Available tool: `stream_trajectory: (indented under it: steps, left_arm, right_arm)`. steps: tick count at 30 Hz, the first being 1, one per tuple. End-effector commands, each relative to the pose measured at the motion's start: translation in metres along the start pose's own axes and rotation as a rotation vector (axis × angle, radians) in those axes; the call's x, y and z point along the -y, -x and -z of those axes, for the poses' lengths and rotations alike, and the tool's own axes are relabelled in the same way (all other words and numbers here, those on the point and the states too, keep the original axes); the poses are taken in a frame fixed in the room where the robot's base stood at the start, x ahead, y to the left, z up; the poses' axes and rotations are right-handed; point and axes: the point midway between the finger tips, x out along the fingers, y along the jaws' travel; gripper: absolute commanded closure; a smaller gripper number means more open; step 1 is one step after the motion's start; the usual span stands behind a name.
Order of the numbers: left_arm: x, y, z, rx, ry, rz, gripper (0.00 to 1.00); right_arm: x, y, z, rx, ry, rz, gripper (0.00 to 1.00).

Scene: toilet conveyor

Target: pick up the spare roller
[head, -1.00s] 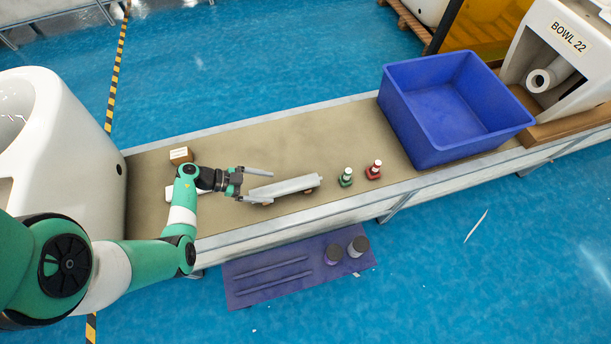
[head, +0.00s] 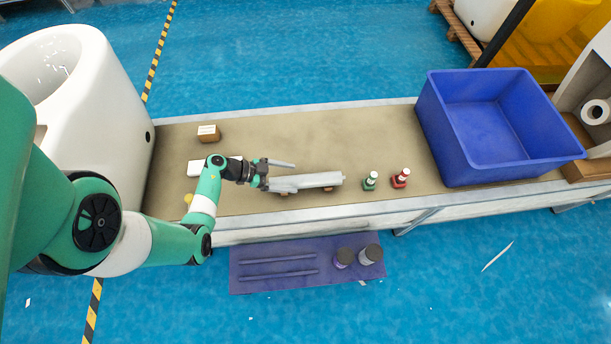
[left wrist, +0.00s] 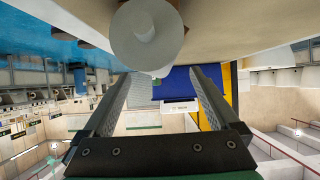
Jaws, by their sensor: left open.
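The spare roller, a pale grey cylinder (head: 318,180), lies lengthwise on small brown supports on the belt. In the left wrist view its round end with a lighter stub (left wrist: 160,45) shows close up at the top. My left gripper (head: 290,176) is open at the roller's left end, with one finger along its far side. In the left wrist view the two open fingers (left wrist: 162,88) have nothing clearly held between them. I cannot tell whether they touch the roller. My right gripper is not in view.
Green (head: 370,181) and red (head: 400,178) bottles stand just right of the roller. A large blue bin (head: 455,140) sits farther right on the conveyor (head: 330,130). A small brown box (head: 208,134) is behind my arm. A purple mat (head: 300,287) with rods and cans lies in front.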

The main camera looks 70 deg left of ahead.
Motion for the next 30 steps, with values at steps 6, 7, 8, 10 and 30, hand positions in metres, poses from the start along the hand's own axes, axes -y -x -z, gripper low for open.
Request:
stream_trajectory:
  steps: [6,7,8,10,30]
  left_arm:
    - [-0.005,-0.038,-0.005,0.000,-0.005,-0.005,0.05]
    - [-0.004,-0.042,-0.004,0.000,-0.005,-0.004,0.05]
    - [-0.004,-0.046,-0.004,0.000,-0.005,-0.004,0.05]
    - [-0.004,-0.050,-0.001,0.000,-0.003,-0.002,0.05]
    - [-0.003,-0.049,0.001,0.000,0.000,-0.001,0.86]
  right_arm:
    - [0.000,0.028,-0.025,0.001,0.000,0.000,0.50]
    - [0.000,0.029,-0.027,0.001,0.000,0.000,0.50]
    - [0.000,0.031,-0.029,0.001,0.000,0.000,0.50]
    - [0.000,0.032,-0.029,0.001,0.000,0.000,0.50]
    - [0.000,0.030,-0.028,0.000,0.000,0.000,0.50]
